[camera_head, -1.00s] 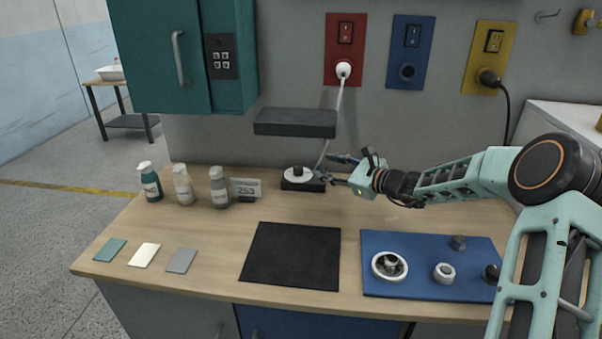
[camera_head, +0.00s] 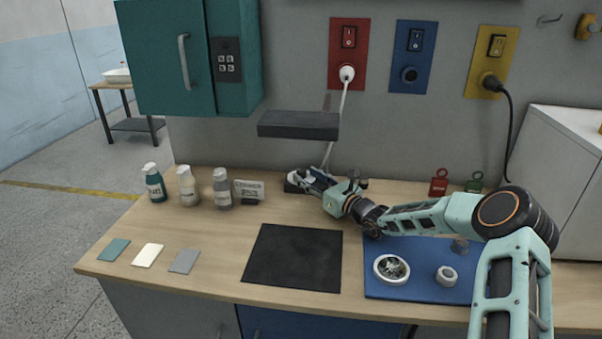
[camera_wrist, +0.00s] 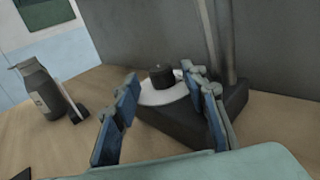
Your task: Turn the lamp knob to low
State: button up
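The lamp knob (camera_wrist: 162,76) is a small dark cylinder standing on a round white dial (camera_wrist: 152,97) in the wrist view. The dial sits on a black lamp base (camera_wrist: 238,101) at the back of the bench; the base (camera_head: 290,188) is mostly covered by my gripper in the head view. My gripper (camera_head: 307,174) is open and reaches over the base from the right. In the wrist view the knob appears between the fingertips of my gripper (camera_wrist: 160,76), with no clear contact. The dial's markings cannot be read.
A dark lamp head (camera_head: 298,125) hangs above the base, with a post behind the dial. A small sign (camera_head: 249,189) and several bottles (camera_head: 221,188) stand left. A black mat (camera_head: 293,257) and blue mat (camera_head: 420,287) lie in front.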

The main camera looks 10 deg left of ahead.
aim_at(305, 174)
jog(key=shift+x, duration=1.95)
jog(key=shift+d, duration=0.1)
grip_shut()
